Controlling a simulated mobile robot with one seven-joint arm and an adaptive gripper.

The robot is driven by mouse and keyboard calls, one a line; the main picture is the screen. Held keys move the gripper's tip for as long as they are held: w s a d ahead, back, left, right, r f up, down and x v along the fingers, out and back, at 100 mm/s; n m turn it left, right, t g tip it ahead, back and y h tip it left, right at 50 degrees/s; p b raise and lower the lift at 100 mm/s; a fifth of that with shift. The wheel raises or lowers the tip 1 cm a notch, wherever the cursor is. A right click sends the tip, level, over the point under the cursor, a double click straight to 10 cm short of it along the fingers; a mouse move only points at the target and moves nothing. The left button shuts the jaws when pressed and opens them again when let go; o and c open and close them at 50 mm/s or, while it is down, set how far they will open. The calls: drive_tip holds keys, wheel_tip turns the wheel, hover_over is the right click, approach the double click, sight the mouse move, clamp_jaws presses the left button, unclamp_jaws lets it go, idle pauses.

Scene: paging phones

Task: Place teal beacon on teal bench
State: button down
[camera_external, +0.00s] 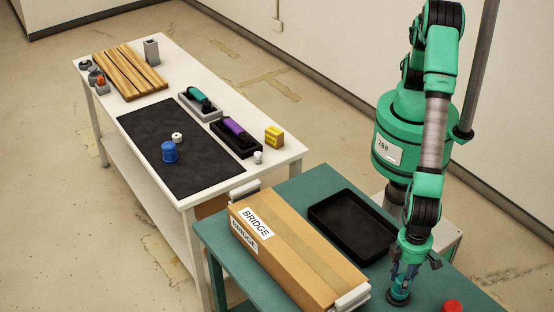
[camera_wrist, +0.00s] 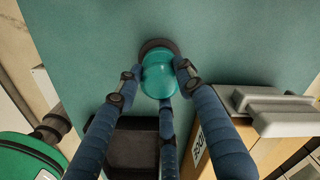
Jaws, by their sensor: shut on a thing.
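The teal beacon (camera_wrist: 157,76), a rounded translucent dome on a dark round base, is between the blue fingers of my gripper (camera_wrist: 156,82) in the wrist view. My gripper (camera_external: 405,272) is shut on it and points down over the teal bench (camera_external: 462,284) in the external view. The beacon's dark base (camera_external: 398,298) shows at or just above the bench top, right of the cardboard box. I cannot tell whether it touches. The bench top (camera_wrist: 95,45) fills the background in the wrist view.
A long cardboard box (camera_external: 290,256) marked BRIDGE and a black tray (camera_external: 340,240) stand on the teal bench. A red object (camera_external: 452,306) sits at the lower right. A white table (camera_external: 180,100) with a dark mat, blue beacon (camera_external: 169,152) and handsets stands at left.

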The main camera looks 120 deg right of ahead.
drive_tip(key=shift+f, duration=0.35)
drive_tip(key=c, duration=1.1)
unclamp_jaws()
drive_tip(key=shift+r, duration=0.15)
wheel_tip(320, 180, up, 12)
drive_tip(key=shift+p, duration=0.7)
